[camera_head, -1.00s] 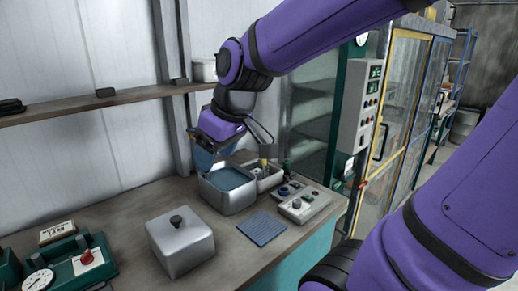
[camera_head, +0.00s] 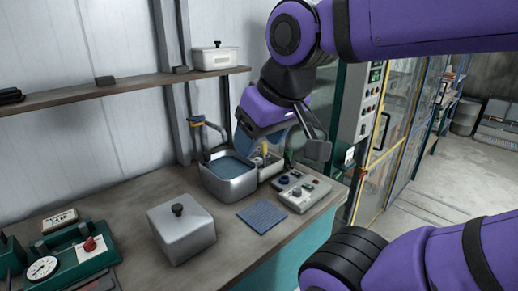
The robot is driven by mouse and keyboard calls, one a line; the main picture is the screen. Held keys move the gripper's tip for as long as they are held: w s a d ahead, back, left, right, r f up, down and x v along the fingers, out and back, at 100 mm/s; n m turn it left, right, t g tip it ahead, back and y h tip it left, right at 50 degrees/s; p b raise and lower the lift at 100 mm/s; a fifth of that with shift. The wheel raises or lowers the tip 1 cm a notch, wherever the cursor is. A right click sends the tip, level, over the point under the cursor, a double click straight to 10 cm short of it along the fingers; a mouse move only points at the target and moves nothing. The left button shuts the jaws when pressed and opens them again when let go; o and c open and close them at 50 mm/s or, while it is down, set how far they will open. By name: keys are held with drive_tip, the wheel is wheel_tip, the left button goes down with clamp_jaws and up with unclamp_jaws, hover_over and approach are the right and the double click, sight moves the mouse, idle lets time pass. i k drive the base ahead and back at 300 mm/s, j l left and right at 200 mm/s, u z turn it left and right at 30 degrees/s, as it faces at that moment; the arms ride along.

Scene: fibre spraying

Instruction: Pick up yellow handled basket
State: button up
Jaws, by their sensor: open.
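A small upright yellow handle (camera_head: 264,148) stands at the pale box-like container (camera_head: 270,168) just right of the metal water basin. The basket itself is too small and covered to make out clearly. My gripper (camera_head: 280,148) is open and empty, pointing down close around the yellow handle, with one finger to its left and one to its right. I cannot tell whether either finger touches it. A bent grey arm with a yellow-and-blue end (camera_head: 196,121) rises at the back left of the basin.
The metal basin (camera_head: 229,190) holds bluish water. A lidded metal box (camera_head: 181,230), a blue mat (camera_head: 262,217) and a control box (camera_head: 303,194) stand in front. A green gauge device (camera_head: 78,258) sits front left. A shelf (camera_head: 130,96) runs along the wall.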

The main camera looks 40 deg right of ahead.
sight(264, 151)
drive_tip(key=i+l, duration=0.1)
drive_tip(key=l, duration=0.35)
drive_tip(key=i+l, duration=0.1)
drive_tip(key=l, duration=0.85)
drive_tip(key=i+l, duration=0.15)
drive_tip(key=l, duration=0.3)
drive_tip(key=i+l, duration=0.1)
drive_tip(key=l, duration=0.35)
